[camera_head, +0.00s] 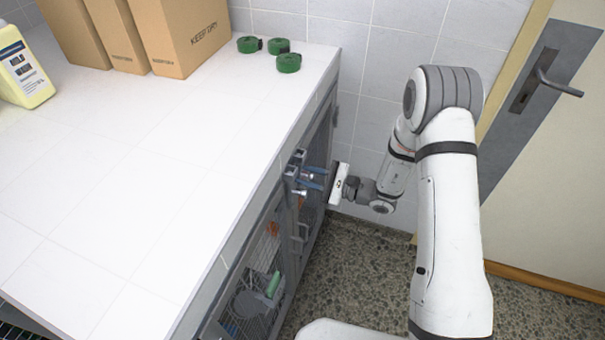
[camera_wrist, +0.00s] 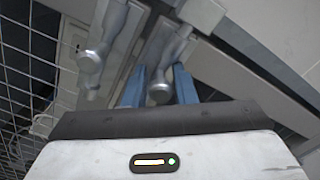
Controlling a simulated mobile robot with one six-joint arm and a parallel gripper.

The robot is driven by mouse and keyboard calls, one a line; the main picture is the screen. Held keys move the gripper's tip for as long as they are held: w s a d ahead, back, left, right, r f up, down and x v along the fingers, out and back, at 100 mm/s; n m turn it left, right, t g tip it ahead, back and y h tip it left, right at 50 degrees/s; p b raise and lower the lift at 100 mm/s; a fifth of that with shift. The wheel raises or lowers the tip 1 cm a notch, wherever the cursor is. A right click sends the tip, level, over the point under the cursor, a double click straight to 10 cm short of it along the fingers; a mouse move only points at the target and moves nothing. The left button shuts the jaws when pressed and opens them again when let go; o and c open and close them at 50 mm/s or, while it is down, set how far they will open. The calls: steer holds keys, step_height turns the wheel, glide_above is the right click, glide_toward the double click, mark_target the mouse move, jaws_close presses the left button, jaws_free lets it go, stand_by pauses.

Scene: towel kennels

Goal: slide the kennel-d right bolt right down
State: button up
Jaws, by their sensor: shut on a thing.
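In the head view the kennel front runs below the white counter, with two bolts side by side near its top edge. My gripper (camera_head: 315,178) is at these bolts, reaching in from the right. In the wrist view its two blue fingers (camera_wrist: 159,86) stand either side of the right bolt's knob (camera_wrist: 160,90) and are shut on it. The left bolt (camera_wrist: 91,62) is beside it, outside the fingers. The gripper partly hides the bolts in the head view.
The white counter (camera_head: 150,150) carries cardboard boxes (camera_head: 180,35), a yellow bottle (camera_head: 22,70) and green rolls (camera_head: 288,62). Mesh kennel doors (camera_head: 255,275) lie below its edge. A door with a lever handle (camera_head: 556,82) stands at the right. Speckled floor (camera_head: 355,265) is clear beside the kennels.

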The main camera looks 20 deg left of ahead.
steer(key=shift+w+r, duration=0.1)
jaws_close()
step_height(320, 180, down, 4)
steer(key=b, duration=0.3)
steer(key=shift+r, duration=0.2)
steer(key=o, duration=0.6)
jaws_free()
steer(key=shift+f, duration=0.1)
steer(key=shift+c, duration=0.2)
steer(key=shift+o, duration=0.2)
